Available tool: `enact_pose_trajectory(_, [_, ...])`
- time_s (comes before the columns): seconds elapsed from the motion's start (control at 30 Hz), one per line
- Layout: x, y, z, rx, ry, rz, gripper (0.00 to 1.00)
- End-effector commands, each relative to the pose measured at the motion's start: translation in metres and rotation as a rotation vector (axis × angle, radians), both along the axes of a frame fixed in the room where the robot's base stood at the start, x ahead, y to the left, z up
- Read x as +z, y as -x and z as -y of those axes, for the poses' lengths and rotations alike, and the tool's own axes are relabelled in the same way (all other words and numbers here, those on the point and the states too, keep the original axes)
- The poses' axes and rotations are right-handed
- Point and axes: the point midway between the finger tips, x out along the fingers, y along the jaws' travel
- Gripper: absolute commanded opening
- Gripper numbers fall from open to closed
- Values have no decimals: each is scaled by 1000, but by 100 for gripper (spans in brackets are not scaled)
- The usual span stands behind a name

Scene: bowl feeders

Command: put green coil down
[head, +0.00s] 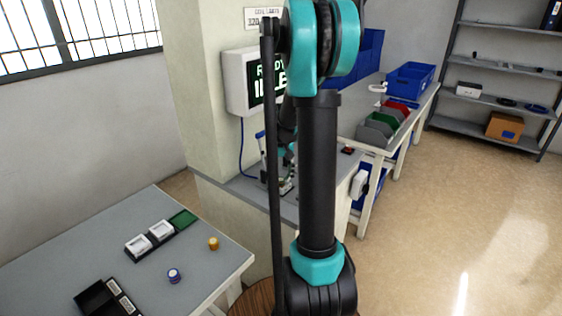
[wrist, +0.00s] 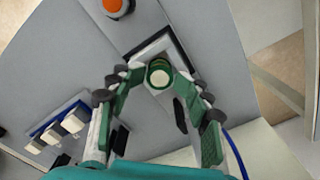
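The green coil (wrist: 159,74) is a small round piece with a pale top, seen between my fingertips in the wrist view. My gripper (wrist: 160,82) has a green finger on each side, and they appear to close on the coil. A pale square plate in a dark frame (wrist: 150,46) lies directly under or behind the coil. I cannot tell whether the coil touches it. In the head view, my gripper is mostly hidden behind my arm, over the grey counter (head: 240,187) below the screen, and the coil is not distinguishable.
An orange button (wrist: 116,6) and a blue rack with white blocks (wrist: 60,128) flank the gripper. The screen (head: 250,80) hangs above the counter.

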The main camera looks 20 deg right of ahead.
Motion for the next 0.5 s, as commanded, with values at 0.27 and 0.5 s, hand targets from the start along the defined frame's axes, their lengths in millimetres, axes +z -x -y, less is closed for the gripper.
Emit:
enact_pose_trajectory(0.27, [57,1,0,0,0,0,46])
enact_pose_trajectory(0.5, [95,0,0,0,0,0,46])
